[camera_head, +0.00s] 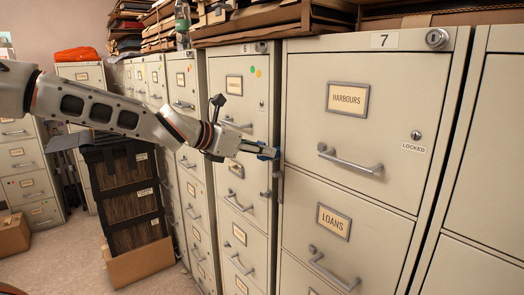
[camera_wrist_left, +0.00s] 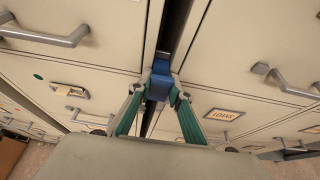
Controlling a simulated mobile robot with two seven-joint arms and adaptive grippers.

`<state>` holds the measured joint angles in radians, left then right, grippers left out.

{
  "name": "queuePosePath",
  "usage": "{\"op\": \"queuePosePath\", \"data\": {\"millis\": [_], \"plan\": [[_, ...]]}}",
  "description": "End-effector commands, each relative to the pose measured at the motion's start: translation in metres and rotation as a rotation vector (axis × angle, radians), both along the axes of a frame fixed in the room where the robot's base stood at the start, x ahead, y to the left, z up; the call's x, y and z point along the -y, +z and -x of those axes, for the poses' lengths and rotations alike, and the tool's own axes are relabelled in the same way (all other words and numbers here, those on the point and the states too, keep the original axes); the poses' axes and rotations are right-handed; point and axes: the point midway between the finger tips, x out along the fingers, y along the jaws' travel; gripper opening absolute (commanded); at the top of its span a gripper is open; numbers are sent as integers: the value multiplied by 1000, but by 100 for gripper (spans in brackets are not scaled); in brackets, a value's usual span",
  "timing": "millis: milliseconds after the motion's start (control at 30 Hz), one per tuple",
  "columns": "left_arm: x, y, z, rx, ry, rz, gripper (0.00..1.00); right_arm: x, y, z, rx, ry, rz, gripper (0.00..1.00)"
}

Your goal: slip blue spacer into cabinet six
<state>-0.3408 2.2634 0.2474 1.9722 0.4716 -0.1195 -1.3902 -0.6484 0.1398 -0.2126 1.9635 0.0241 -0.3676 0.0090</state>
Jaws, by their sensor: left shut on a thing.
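The blue spacer (camera_wrist_left: 160,80) is between the fingertips of my left gripper (camera_wrist_left: 160,91), which is shut on it. In the head view the spacer (camera_head: 267,152) shows small and dark blue at the tip of my left gripper (camera_head: 258,149). It is at the narrow dark gap between cabinet six (camera_head: 238,90) and cabinet seven (camera_head: 350,150). In the left wrist view it is in line with that gap; I cannot tell how far it reaches in. Cabinet six has its number on top, and its drawers look closed. My right gripper is not in view.
Cabinet seven's drawers are closed, with handles (camera_head: 350,162) sticking out. Folders (camera_head: 265,20) are piled on the cabinets, with a bottle (camera_head: 182,22) at the edge. Dark-fronted boxes (camera_head: 125,190) and a cardboard box (camera_head: 12,235) stand on the floor at left.

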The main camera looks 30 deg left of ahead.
Motion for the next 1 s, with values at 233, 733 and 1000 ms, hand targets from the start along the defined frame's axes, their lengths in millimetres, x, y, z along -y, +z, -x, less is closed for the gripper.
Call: {"op": "queuePosePath", "data": {"millis": [233,733,1000], "plan": [[0,0,0,0,0,1,0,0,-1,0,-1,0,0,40],[0,-1,0,0,0,1,39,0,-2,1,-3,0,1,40],[0,-1,0,0,0,1,39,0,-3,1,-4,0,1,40]]}}
